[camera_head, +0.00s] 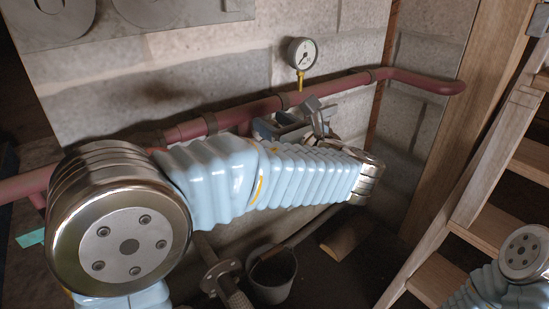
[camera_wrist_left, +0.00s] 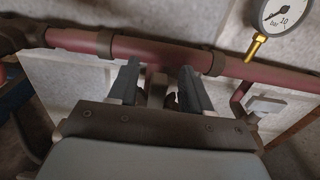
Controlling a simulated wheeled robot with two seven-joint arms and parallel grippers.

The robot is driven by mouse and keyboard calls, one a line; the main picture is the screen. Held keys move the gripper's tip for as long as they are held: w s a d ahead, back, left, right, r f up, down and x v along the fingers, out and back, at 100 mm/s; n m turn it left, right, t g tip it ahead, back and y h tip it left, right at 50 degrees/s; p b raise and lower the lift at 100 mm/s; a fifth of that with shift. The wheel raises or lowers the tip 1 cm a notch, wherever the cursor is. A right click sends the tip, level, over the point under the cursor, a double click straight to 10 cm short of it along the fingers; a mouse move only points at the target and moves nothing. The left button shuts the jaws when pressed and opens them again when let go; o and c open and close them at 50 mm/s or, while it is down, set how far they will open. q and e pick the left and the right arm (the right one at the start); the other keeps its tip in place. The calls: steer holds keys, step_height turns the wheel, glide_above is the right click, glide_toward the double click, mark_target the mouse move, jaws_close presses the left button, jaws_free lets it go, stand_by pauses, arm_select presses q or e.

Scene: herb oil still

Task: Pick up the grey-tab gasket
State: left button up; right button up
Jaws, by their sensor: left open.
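I cannot make out the grey-tab gasket for certain in either view. My left gripper (camera_head: 312,112) is partly hidden behind my left arm in the head view, close to the red pipe (camera_head: 340,84) on the block wall. In the left wrist view my left gripper (camera_wrist_left: 160,84) is open, its two fingers pointing towards the red pipe (camera_wrist_left: 140,48). A small grey piece and a dark piece show between the fingers below the pipe; I cannot tell what they are. Nothing is visibly clamped. My right gripper is out of view.
A pressure gauge (camera_head: 302,54) stands above the pipe. A grey bucket (camera_head: 272,276) and a flanged pipe (camera_head: 222,276) are on the floor below my arm. A wooden ladder (camera_head: 476,190) stands at the right. A grey panel with rounded shapes (camera_head: 45,22) hangs at the upper left.

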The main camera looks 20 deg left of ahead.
arm_select(q)
jaws_close()
stand_by(0.3)
step_height(320, 180, up, 8)
steer(key=p, duration=0.3)
steer(key=p+v, duration=0.1)
steer(key=v, duration=1.9)
step_height(320, 180, up, 4)
steer(key=p, duration=0.6)
steer(key=shift+f, duration=0.25)
